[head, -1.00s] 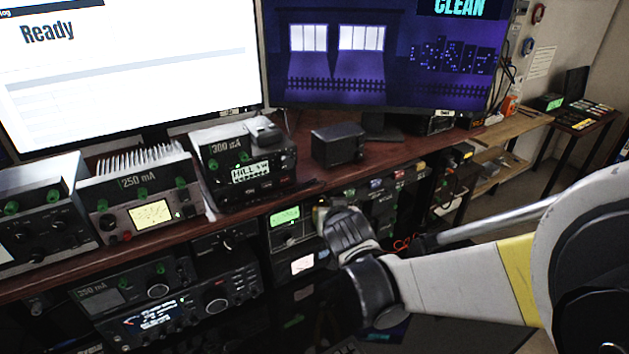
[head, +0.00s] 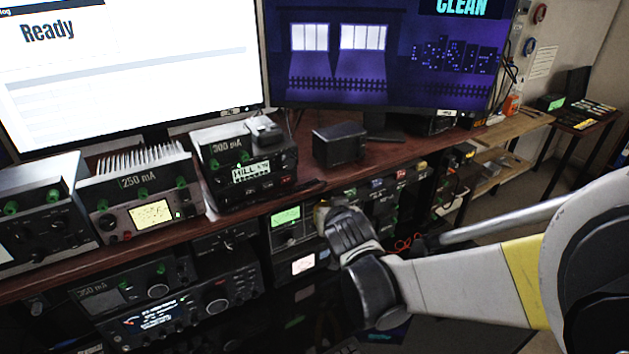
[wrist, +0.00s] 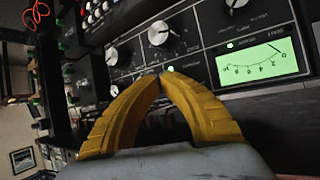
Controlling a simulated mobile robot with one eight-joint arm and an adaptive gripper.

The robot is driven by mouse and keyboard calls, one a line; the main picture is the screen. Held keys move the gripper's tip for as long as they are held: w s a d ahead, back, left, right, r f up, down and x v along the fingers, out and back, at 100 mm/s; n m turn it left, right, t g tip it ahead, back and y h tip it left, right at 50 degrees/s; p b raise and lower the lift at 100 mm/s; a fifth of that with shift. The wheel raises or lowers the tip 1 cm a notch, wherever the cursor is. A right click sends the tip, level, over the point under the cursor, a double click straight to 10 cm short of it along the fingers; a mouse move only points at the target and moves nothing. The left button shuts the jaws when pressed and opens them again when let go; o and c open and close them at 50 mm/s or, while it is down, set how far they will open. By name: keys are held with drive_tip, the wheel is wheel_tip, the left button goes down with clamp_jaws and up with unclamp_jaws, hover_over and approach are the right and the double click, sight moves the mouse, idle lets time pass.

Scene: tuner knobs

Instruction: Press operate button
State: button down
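My gripper (wrist: 160,77) shows in the wrist view as two curved yellow fingers. Their tips meet, with nothing visible held between them. The tips are very close to the front of a dark panel (wrist: 203,65) with knobs, small green lights and a green-lit meter (wrist: 262,64). A small green light (wrist: 170,69) shows just beside the tips; I cannot tell if they touch the panel. The operate button cannot be singled out; the panel's small labels are unreadable. In the head view my wrist covers most of the gripper, beside the green-lit meter (head: 286,217) under the desk top.
Several knobs (wrist: 158,33) stick out near the fingers. In the head view, radio units (head: 150,205) stand on the brown desk (head: 385,160), with more units (head: 150,315) below. Two large monitors stand behind. Red cables (head: 408,243) hang right of my wrist.

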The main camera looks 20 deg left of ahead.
drive_tip(key=shift+w+a+r, duration=0.15)
drive_tip(key=shift+r, duration=0.05)
drive_tip(key=shift+s+d+f, duration=0.2)
drive_tip(key=shift+s+d, duration=1.75)
drive_tip(key=shift+d, duration=0.3)
drive_tip(key=s+d+p, duration=0.2)
drive_tip(key=d, duration=0.1)
drive_tip(key=shift+s+d+p, duration=0.15)
drive_tip(key=shift+s+p, duration=0.2)
